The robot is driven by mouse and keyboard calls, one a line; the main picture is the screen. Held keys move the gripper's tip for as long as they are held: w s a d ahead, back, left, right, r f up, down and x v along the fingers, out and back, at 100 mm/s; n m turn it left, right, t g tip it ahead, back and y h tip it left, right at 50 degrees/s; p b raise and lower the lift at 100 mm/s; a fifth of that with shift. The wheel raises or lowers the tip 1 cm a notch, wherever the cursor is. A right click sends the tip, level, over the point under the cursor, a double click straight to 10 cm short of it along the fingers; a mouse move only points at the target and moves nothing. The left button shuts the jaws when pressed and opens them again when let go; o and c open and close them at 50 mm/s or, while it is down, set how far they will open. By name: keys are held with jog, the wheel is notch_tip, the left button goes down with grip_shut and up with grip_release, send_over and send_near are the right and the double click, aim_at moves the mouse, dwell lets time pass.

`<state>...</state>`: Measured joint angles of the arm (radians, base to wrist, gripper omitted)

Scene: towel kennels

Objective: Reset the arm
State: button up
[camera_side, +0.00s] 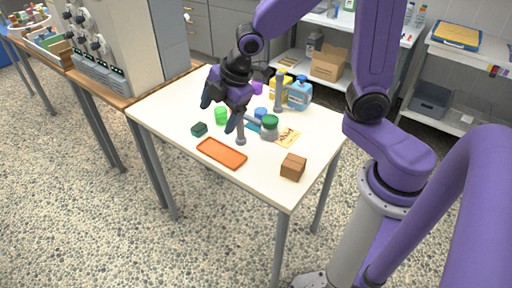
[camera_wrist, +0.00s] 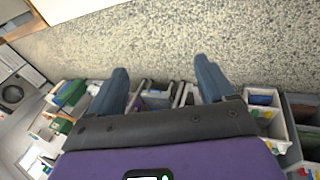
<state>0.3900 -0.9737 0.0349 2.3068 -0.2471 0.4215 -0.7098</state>
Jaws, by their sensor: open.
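My gripper (camera_side: 219,108) is over the far left part of the white table (camera_side: 163,116) in the side view, among the upper edges of the things there. In the wrist view my gripper (camera_wrist: 162,78) has its two blue-grey fingers spread wide, with nothing between them. That view looks out over the speckled floor (camera_wrist: 200,40) and shelves of bins, not at the tabletop. My purple arm reaches in from the right, with its elbow raised. The exact height of the gripper above the table is hard to tell.
The table bears an orange tray (camera_side: 222,153), a brown box (camera_side: 293,167), a green cup (camera_side: 221,116), a dark green block (camera_side: 199,129), a green-topped jar (camera_side: 270,128), a blue jug (camera_side: 299,94) and a yellow bottle (camera_side: 275,89). Grey posts (camera_side: 240,134) stand up nearby.

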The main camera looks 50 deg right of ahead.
jog(key=s+d+m+g, duration=0.2)
jog(key=s, duration=1)
jog(key=s+d+r+m+g+h, duration=0.1)
jog(key=s+d+m+g, duration=0.1)
jog(key=s, duration=1)
jog(key=shift+d+m, duration=0.3)
jog(key=shift+d, duration=0.55)
jog(key=shift+r, duration=0.1)
